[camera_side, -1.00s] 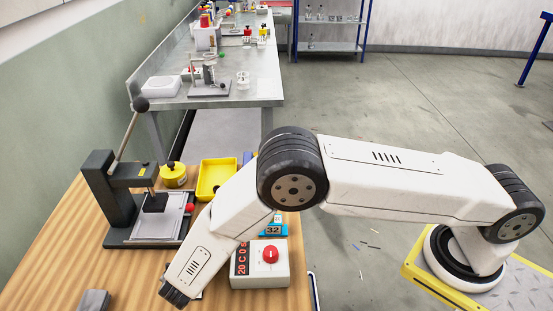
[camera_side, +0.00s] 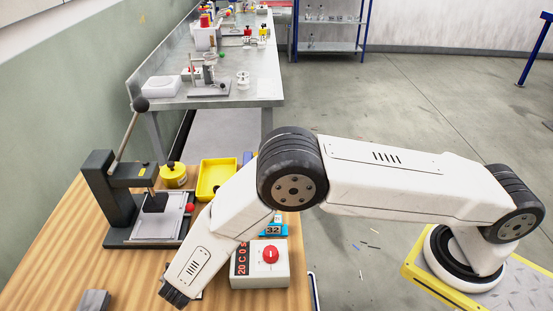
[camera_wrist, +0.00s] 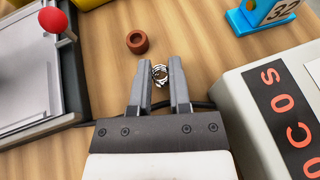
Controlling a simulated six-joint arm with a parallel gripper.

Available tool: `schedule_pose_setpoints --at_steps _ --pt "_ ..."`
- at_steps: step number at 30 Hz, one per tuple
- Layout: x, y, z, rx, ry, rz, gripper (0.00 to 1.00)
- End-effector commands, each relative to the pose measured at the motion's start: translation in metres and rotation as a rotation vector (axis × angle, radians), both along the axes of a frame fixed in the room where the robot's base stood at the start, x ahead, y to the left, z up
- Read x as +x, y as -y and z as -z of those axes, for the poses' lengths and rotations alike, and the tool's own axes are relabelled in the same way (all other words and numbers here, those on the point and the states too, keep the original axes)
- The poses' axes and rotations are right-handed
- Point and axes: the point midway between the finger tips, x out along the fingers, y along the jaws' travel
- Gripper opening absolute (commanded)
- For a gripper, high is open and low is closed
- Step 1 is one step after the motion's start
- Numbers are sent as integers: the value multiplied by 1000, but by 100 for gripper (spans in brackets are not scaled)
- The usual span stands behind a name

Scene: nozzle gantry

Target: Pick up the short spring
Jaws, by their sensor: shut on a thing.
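The short spring (camera_wrist: 160,74) is a small silvery coil in the wrist view, between the tips of my gripper (camera_wrist: 160,81). The two grey fingers close on it from both sides, near the wooden tabletop. I cannot tell whether it touches the table. In the side view my gripper (camera_side: 176,295) is low over the near part of the table, and the spring is hidden there.
A brown ring (camera_wrist: 137,42) lies just beyond the fingers. A white box with a red knob (camera_side: 270,255) stands close on the right. A lever press (camera_side: 112,195) is on the left. A yellow tray (camera_side: 214,181) and a blue number stand (camera_wrist: 262,14) are farther back.

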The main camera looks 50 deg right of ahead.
Motion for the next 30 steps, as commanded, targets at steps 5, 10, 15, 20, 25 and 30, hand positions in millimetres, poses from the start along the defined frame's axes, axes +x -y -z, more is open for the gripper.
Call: schedule_pose_setpoints --at_steps 5,10,15,20,25,30 --pt "0 0 -4 0 0 0 0" --pt "0 0 -15 0 2 1 0" --pt "0 0 -34 0 2 1 0" --pt "-14 5 -50 -1 0 -1 0" --pt "-31 11 -71 -1 1 -1 0" --pt "-49 18 -94 -1 1 -1 0"
